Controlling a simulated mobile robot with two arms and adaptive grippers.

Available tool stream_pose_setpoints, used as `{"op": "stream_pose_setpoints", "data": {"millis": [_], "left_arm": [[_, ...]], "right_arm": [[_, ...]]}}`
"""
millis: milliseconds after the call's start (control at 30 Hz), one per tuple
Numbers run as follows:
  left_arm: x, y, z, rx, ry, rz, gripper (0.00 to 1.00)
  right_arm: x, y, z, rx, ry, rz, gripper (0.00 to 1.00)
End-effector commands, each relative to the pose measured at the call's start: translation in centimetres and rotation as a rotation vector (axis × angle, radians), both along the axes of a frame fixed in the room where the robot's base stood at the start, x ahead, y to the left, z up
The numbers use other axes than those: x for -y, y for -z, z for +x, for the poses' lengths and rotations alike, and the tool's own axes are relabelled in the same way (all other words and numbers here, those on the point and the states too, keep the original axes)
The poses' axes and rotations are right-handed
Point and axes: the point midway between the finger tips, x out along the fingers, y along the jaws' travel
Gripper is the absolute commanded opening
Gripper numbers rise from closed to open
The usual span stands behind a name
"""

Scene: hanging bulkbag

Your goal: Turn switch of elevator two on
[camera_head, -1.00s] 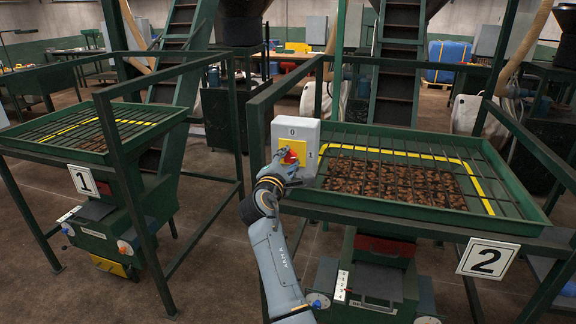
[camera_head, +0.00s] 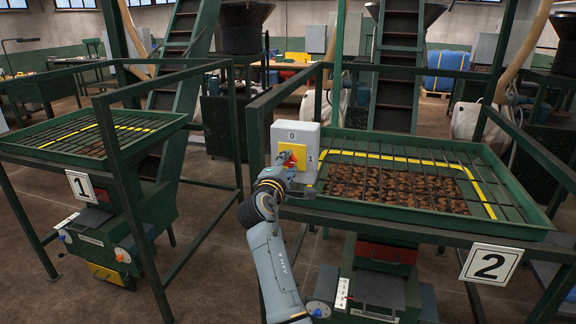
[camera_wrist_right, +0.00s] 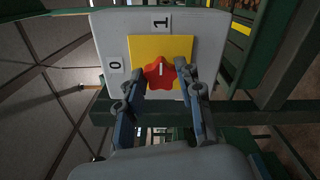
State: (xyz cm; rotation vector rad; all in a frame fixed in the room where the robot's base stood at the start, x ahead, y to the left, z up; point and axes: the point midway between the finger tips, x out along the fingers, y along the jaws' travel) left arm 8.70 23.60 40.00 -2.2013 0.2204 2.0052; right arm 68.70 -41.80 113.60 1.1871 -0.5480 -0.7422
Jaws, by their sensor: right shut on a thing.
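The switch box (camera_head: 308,136) of elevator two is light grey with a yellow plate and a red star-shaped knob (camera_head: 287,158). It is marked 0 at the top and 1 at the right. My right gripper (camera_head: 289,162) is at the knob and partly hides it. In the right wrist view, the fingers of my right gripper (camera_wrist_right: 163,82) are shut on the sides of the red knob (camera_wrist_right: 159,73). There the 0 label is at the left and the 1 label at the top. A small white mark shows on the knob, but which label it points to is unclear. My left gripper is not in view.
Elevator two's green grated tray (camera_head: 420,219) holds brown material right of the box, with a number 2 sign (camera_head: 490,263) below. A green rail frame (camera_head: 258,125) stands left of the box. Elevator one, with its number 1 sign (camera_head: 82,185), is further left.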

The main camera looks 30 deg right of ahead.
Motion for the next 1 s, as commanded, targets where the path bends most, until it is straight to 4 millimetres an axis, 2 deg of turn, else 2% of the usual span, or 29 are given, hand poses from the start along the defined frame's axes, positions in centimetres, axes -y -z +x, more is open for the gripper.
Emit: {"op": "stream_pose_setpoints", "data": {"millis": [67,100,200,567,1000], "left_arm": [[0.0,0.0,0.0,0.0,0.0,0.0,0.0],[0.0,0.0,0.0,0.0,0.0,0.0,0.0],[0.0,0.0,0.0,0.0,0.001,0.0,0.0],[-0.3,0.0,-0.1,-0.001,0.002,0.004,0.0],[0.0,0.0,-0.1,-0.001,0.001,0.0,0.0]], "right_arm": [[0.0,-0.2,0.0,0.005,-0.001,0.0,0.04],[0.0,-0.2,0.0,0.005,-0.001,0.0,0.42],[0.0,-0.1,0.0,0.004,-0.001,0.0,0.58],[-0.5,0.0,-0.3,0.002,-0.003,0.0,0.58],[-5.3,0.0,-4.4,0.001,-0.001,0.0,0.58]]}}
